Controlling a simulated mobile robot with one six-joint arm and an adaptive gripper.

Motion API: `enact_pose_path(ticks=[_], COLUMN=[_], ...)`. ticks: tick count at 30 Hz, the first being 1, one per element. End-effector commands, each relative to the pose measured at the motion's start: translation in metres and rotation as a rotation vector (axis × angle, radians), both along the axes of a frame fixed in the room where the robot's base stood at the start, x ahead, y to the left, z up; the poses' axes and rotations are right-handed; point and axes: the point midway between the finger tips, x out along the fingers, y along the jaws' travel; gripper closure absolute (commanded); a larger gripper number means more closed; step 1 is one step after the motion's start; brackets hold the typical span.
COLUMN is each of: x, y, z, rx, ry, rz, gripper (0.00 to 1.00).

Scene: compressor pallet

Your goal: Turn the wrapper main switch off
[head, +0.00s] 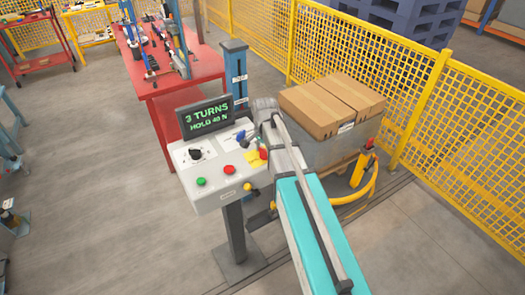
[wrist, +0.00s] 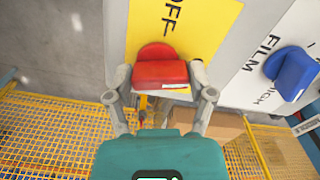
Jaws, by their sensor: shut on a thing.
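The wrapper main switch is a red handle (wrist: 160,73) on a yellow plate (wrist: 205,35) marked OFF, in the wrist view. My gripper (wrist: 159,80) is shut on the red handle, with one finger on each side of it. The rest of the plate's lettering is cut off or hidden. In the head view the red handle (head: 263,154) shows small at the right side of the grey control panel (head: 212,200), and my arm hides most of the gripper there.
A blue knob (wrist: 291,70) marked FILM sits beside the plate. The panel also carries a black knob (head: 195,155), a green button (head: 201,182), a red button (head: 229,170) and a screen (head: 207,117) reading "3 TURNS HOLD 40 N". Boxes (head: 325,105) and yellow fencing (head: 445,140) stand behind.

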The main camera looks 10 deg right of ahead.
Motion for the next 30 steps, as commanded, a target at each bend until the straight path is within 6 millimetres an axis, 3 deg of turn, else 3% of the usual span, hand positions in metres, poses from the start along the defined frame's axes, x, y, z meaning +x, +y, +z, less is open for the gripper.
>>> enact_pose_path(ticks=[30], x=[0.0006], y=[-0.0005], z=[0.0005], rx=[-0.008], ry=[-0.003], rz=[0.957], gripper=[0.78])
